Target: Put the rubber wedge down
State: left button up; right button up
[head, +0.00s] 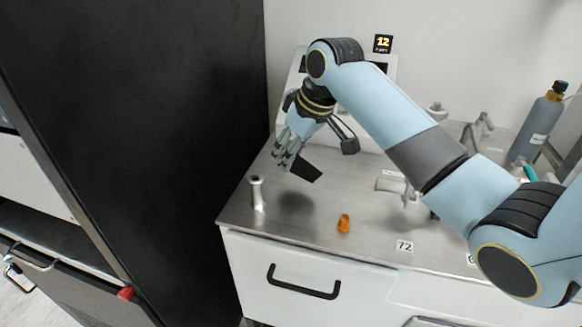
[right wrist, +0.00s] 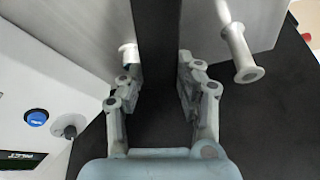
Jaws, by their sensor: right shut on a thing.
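The rubber wedge (head: 305,172) is a dark, nearly black piece. My right gripper (head: 289,163) is shut on it and holds it above the left part of the steel countertop (head: 310,225). A dark shadow lies on the counter below. In the right wrist view the dark wedge (right wrist: 158,45) stands between the two fingers, and its outline partly merges with the dark background. My left gripper is not in view.
A metal flanged tube (head: 257,193) stands upright near the counter's left end. A small orange piece (head: 344,224) sits near the front edge. A grey bottle (head: 537,125) and metal fittings stand at the right. A large black panel (head: 150,130) rises at the left.

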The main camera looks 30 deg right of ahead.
notch_tip(320, 180, down, 4)
jog(key=shift+r, duration=0.15)
jog(key=shift+f, duration=0.2)
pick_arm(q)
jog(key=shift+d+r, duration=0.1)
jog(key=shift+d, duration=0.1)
pick_arm(e)
jog(key=shift+f, duration=0.1)
jog(key=o, duration=1.2)
jog(key=shift+c, duration=0.2)
